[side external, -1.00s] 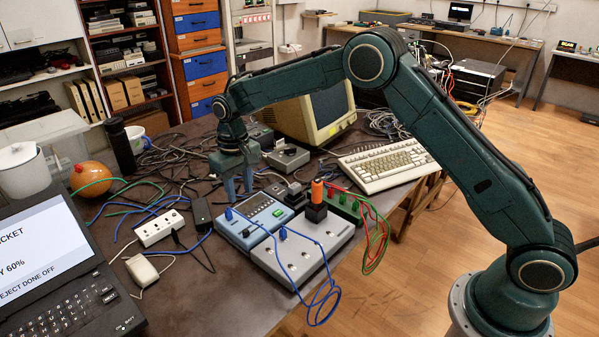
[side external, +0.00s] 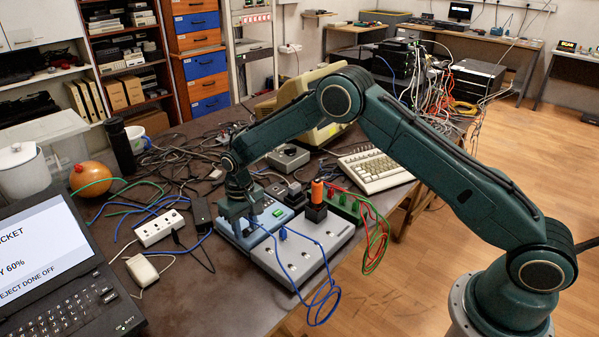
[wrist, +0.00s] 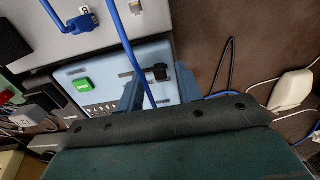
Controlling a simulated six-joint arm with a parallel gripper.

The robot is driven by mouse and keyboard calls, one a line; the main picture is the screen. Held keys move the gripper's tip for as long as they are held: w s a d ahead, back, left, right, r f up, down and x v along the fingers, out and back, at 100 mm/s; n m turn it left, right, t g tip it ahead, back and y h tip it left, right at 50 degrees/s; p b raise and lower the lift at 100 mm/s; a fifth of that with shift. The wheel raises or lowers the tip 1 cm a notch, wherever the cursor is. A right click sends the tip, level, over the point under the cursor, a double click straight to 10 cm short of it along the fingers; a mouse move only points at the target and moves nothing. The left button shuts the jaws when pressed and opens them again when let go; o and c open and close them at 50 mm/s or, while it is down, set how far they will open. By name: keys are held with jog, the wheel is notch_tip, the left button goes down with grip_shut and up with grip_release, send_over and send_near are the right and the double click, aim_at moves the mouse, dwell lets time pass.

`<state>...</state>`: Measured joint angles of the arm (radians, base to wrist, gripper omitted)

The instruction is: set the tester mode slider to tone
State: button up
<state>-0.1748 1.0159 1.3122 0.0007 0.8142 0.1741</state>
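The light blue tester (side external: 272,214) sits on the dark table, partly hidden by my gripper (side external: 243,226), which is low over its left part. In the wrist view the tester's face (wrist: 108,70) shows a small lit green screen (wrist: 82,85) and a black knob (wrist: 160,72), which looks like the slider. My gripper (wrist: 158,86) also shows in the wrist view, its two blue fingers apart on either side of the knob. The fingers are open; I cannot tell whether either touches the knob. The mode markings are too small to read.
A grey box (side external: 318,246) with a blue cable (side external: 298,280) stands right beside the tester; the cable crosses the wrist view. A white power strip (side external: 158,229) and loose cables lie to the left.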

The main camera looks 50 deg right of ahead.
aim_at(262, 225)
jog(key=shift+f, duration=0.15)
grip_shut()
jog(key=shift+d, duration=2.8)
jog(key=shift+c, duration=0.2)
grip_release()
jog(key=shift+o, duration=0.2)
